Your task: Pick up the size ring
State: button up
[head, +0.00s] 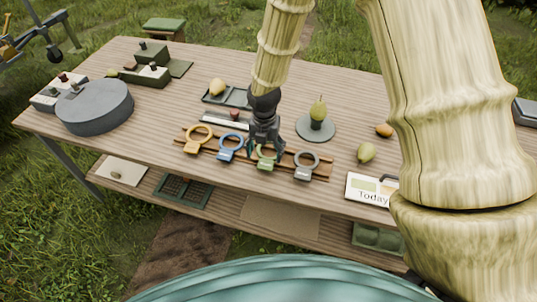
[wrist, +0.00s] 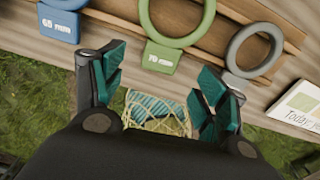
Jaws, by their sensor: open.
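Several size rings stand in a row on a brown wooden rack (head: 323,172): a yellow-orange ring (head: 187,135), a blue ring (head: 226,154), a green ring (head: 266,163) and a grey ring (head: 302,173). In the wrist view the blue ring's tab (wrist: 57,22) reads 65 mm and the green ring's tab (wrist: 160,57) reads 70 mm; the grey ring (wrist: 232,58) is at the right. My gripper (head: 265,150) is open and empty, over the green ring, partly hiding it. In the wrist view its fingers (wrist: 160,72) spread to either side below the green tab. I cannot tell the height gap.
A pear stands on a round grey stand (head: 316,127) behind the rack. A loose pear (head: 367,152) and a "Today" card (head: 366,190) lie to the right. A tray (head: 213,98) with a fruit is behind. A large grey drum (head: 95,108) stands at the left.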

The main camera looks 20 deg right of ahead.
aim_at(266, 163)
jog(key=shift+w+d+f+p, duration=0.1)
jog(key=shift+d+f+p, duration=0.1)
jog(key=shift+f+p, duration=0.95)
jog(key=shift+f, duration=1.5)
jog(key=c, duration=1.1)
